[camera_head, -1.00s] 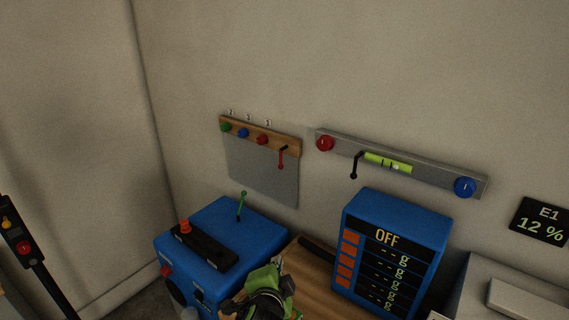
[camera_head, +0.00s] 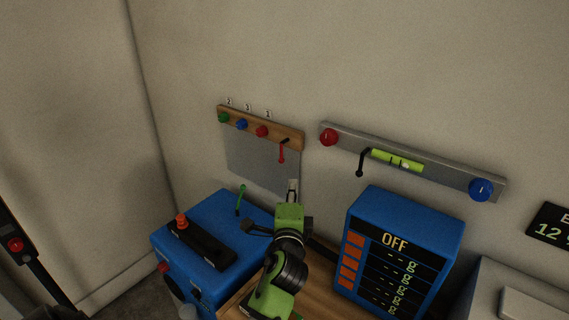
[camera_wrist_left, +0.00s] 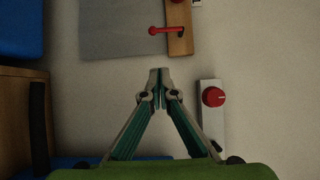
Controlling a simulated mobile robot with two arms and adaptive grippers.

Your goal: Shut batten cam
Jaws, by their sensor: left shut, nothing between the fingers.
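The wooden batten (camera_head: 250,127) is on the wall above a grey panel, with a red cam lever (camera_head: 282,152) at its right end. The lever hangs down over the panel. In the left wrist view the lever (camera_wrist_left: 165,31) runs left from the batten (camera_wrist_left: 180,44). My left gripper (camera_head: 292,183) is below the lever and a little right of it, apart from it. Its fingertips (camera_wrist_left: 159,74) are shut with nothing between them. My right gripper is not in view.
A grey rail (camera_head: 343,136) with a red knob (camera_head: 328,137), a black lever (camera_head: 361,162) and a green level (camera_head: 397,160) is to the right. A blue box (camera_head: 213,218) with a green lever and a blue display unit (camera_head: 430,222) stand below.

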